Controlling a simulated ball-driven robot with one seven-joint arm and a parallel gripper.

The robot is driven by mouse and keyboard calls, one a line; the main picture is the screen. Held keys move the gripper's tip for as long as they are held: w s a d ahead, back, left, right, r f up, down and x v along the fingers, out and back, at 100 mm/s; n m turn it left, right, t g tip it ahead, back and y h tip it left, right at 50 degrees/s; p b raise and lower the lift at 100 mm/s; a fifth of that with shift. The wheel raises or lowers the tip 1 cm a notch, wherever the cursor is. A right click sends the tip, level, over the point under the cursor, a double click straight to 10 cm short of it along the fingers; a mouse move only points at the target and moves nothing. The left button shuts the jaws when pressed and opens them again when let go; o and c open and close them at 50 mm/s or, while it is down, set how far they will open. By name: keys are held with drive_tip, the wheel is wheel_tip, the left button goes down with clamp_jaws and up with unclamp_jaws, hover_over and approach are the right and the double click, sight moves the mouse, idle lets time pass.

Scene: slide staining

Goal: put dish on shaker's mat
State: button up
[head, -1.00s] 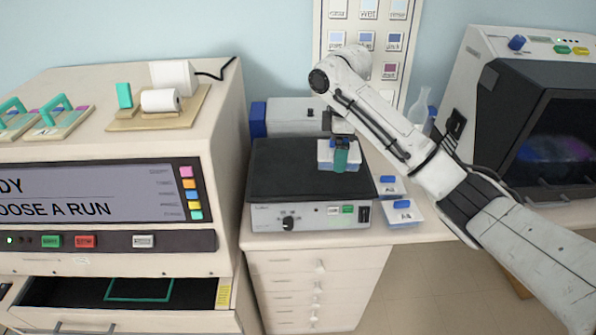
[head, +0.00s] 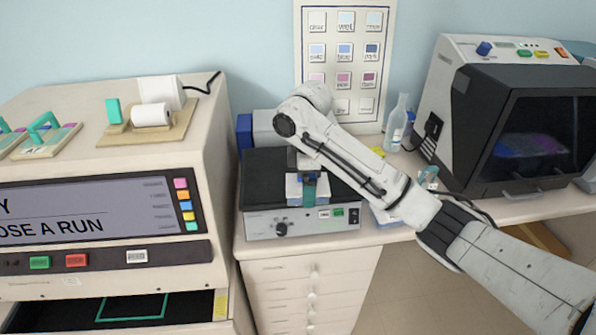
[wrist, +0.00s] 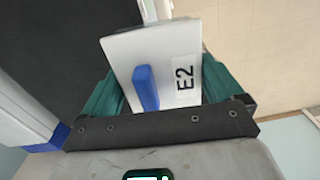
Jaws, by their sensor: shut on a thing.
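The dish (wrist: 125,55) is white with a blue handle and an "E2" label. My gripper (wrist: 165,85) is shut on it, with teal fingers on both sides in the wrist view. In the head view the dish (head: 294,190) shows around my gripper (head: 308,184), over the front right part of the shaker's black mat (head: 265,172). I cannot tell whether the dish touches the mat. The shaker (head: 260,224) has a grey front with a knob and a green button. The black mat (wrist: 60,45) also shows at the left of the wrist view.
A grey box with a blue end (head: 245,131) stands behind the shaker. Another white dish (head: 386,216) is partly hidden by my arm on the right. A bottle (head: 397,128) and a large dark-windowed machine (head: 530,130) stand further right. The left of the mat is clear.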

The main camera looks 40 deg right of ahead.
drive_tip(key=s+a+f, duration=0.1)
drive_tip(key=a+f, duration=0.2)
drive_tip(key=a, duration=0.4)
drive_tip(key=s+a+f, duration=0.2)
drive_tip(key=a+f, duration=0.1)
drive_tip(key=a, duration=0.4)
drive_tip(key=s+a+f+n, duration=0.1)
drive_tip(key=s+a+f, duration=0.1)
drive_tip(key=a+f, duration=0.2)
drive_tip(key=shift+s+a, duration=0.25)
drive_tip(key=shift+a, duration=1.2)
